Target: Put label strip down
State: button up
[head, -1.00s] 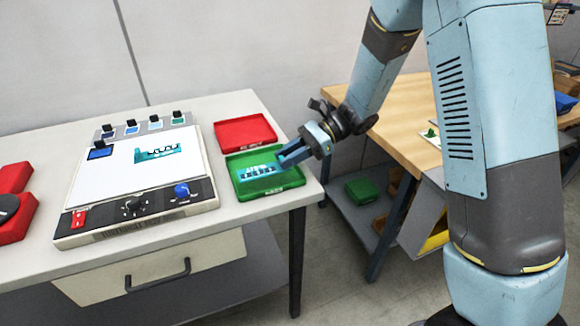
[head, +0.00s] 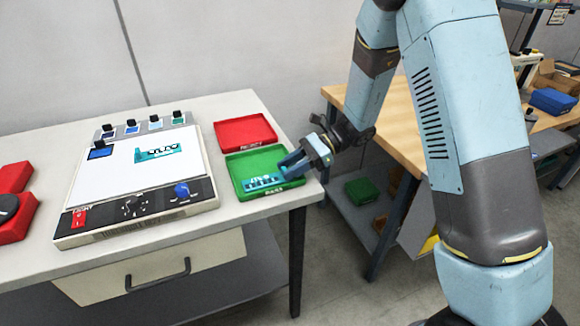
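A teal label strip (head: 263,183) with white marks is at the front of the green tray (head: 240,162), low over or on its floor. I cannot tell whether it rests fully on the floor. My gripper (head: 288,168) reaches in over the tray's right rim, with its fingertips close to the strip's right end. The fingers are small and partly overlap here, so I cannot tell whether they still grip the strip. Another teal strip (head: 158,152) lies on the white top of the light box (head: 110,185).
A red tray (head: 245,131) sits directly behind the green tray. Several coloured samples with black clips (head: 155,122) line the back of the light box. The table's right edge is just beside the green tray. A wooden bench (head: 405,130) stands to the right.

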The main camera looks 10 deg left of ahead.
jog(key=o, duration=0.3)
jog(key=v, duration=1.2)
jog(key=s+d+r+n+t+h, duration=0.5)
jog(key=s+d+r, duration=0.4)
jog(key=s+d, duration=0.2)
jog(key=s+d+r+n+t+h, duration=0.6)
jog(key=s+d+r, duration=0.4)
jog(key=d, duration=0.3)
jog(key=shift+s+r+n+t, duration=0.25)
jog(key=shift+s+n+t, duration=0.15)
jog(key=shift+s+t, duration=0.35)
jog(key=shift+d, duration=0.15)
